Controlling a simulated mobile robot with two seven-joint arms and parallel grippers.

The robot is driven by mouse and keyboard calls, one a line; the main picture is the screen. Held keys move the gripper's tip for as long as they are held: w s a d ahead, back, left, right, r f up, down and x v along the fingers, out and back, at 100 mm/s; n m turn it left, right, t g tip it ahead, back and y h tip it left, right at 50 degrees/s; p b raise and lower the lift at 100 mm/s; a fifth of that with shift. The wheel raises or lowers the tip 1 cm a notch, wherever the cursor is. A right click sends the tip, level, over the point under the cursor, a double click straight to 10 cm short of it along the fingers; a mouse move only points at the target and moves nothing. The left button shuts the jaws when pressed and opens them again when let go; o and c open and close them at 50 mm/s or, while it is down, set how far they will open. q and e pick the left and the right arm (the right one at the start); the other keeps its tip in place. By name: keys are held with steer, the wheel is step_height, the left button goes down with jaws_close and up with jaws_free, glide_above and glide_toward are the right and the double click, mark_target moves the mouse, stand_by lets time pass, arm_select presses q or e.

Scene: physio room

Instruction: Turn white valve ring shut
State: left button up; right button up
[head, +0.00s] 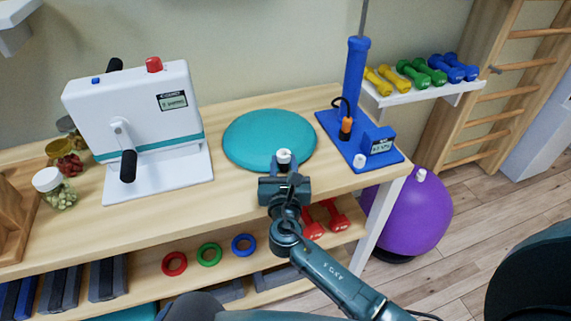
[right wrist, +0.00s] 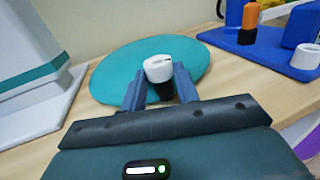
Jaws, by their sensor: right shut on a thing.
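The white valve ring (head: 284,156) is a small white cap at the near edge of the teal disc (head: 245,135) on the wooden table. In the right wrist view the ring (right wrist: 158,68) shows a dark mark on its top and a black part below it. My right gripper (head: 284,167) has a finger on each side and is shut on it; it also shows in the right wrist view (right wrist: 157,88). The exact finger contact is partly hidden. My left gripper is not in view.
A white machine (head: 135,110) with a black crank stands left of the disc. A blue pump stand (head: 330,125) is to the right, with another small white cap (head: 360,160). Jars (head: 55,190) stand at left. A purple ball (head: 410,215) is beside the table.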

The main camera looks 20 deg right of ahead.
steer(key=shift+a+m+h, duration=0.1)
steer(key=shift+m+h, duration=0.2)
steer(key=shift+h, duration=0.1)
steer(key=o, duration=1)
steer(key=shift+c, duration=0.2)
